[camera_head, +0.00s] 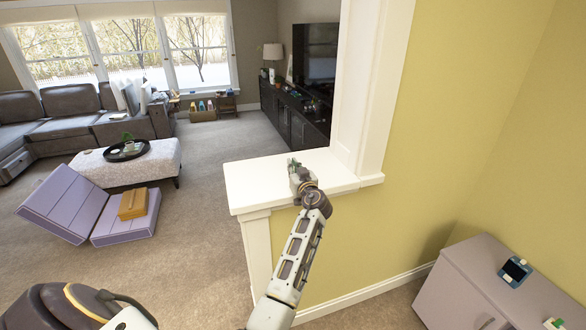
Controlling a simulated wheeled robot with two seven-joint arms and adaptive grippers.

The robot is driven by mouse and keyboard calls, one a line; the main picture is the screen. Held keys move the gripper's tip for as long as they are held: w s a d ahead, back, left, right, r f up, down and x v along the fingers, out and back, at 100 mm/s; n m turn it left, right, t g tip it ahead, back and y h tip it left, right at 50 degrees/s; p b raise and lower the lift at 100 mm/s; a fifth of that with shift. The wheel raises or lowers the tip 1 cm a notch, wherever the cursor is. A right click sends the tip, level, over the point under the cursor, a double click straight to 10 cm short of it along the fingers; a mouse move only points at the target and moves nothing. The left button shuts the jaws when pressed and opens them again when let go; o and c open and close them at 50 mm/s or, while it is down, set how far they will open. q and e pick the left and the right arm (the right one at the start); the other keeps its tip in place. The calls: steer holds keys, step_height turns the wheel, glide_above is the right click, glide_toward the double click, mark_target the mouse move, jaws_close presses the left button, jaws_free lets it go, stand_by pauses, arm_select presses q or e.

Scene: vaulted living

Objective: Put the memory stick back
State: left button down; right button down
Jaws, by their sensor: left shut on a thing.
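My left gripper (296,170) is over the white ledge (254,180) of the half wall, close to the white post. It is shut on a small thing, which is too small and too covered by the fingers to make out. I cannot tell whether the gripper or the thing touches the ledge. I cannot clearly identify a memory stick anywhere in view. My right gripper is not in view.
A pale cabinet (477,285) at lower right carries a blue device (515,271) and a small green-and-white item (556,323). The white post (372,85) rises beside the ledge. A purple folded piece (66,202) with a yellow-brown box (133,204) lies on the carpet.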

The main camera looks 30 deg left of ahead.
arm_select(q)
steer(key=c, duration=1.6)
jaws_free()
steer(key=shift+r, duration=0.15)
